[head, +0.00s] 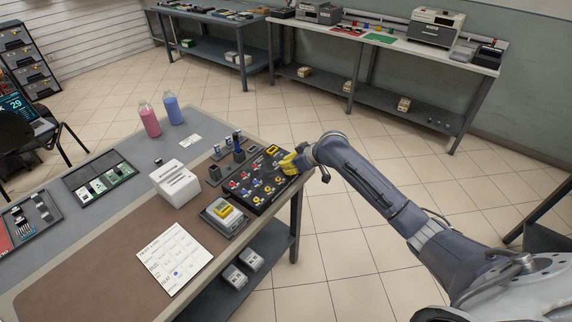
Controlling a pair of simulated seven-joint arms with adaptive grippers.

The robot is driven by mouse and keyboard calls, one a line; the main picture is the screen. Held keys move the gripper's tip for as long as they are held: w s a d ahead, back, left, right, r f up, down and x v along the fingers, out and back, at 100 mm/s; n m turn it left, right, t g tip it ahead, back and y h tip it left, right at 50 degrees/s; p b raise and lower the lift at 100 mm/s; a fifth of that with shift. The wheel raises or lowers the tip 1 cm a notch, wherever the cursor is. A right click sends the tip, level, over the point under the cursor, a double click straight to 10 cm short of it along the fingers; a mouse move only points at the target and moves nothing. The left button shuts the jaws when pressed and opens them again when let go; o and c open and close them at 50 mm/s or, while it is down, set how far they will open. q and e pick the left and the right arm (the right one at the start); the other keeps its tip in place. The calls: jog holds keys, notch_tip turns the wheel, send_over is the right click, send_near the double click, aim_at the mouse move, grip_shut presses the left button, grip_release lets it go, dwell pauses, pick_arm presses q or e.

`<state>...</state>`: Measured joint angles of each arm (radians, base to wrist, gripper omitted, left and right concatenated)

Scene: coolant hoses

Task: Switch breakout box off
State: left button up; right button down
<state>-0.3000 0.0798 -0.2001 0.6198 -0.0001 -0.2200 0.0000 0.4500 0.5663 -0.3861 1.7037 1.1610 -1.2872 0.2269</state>
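The breakout box looks to be the black panel (247,200) with rows of red, blue, white and yellow knobs or jacks, at the right end of the near table. A small yellow-framed part (273,150) is at its far corner. My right gripper (289,163) is at the box's right far edge, where bright yellow shows at its fingers. I cannot tell whether that yellow is the fingers or a thing between them, or whether they touch the box. The switch and its position are too small to make out. My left gripper is not in view.
A yellow-screened meter (224,213), a white slotted block (176,184) and a printed sheet (174,258) lie left of the box. Dark upright posts (238,153) stand behind it. Pink (148,119) and blue (173,109) bottles stand farther back. Floor right of the table is clear.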

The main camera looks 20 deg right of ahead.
jog(key=r, duration=0.4)
jog(key=shift+w+a+r, duration=0.15)
jog(key=shift+w, duration=0.15)
jog(key=v, duration=0.9)
jog(key=shift+r, duration=0.6)
jog(key=shift+a, duration=0.1)
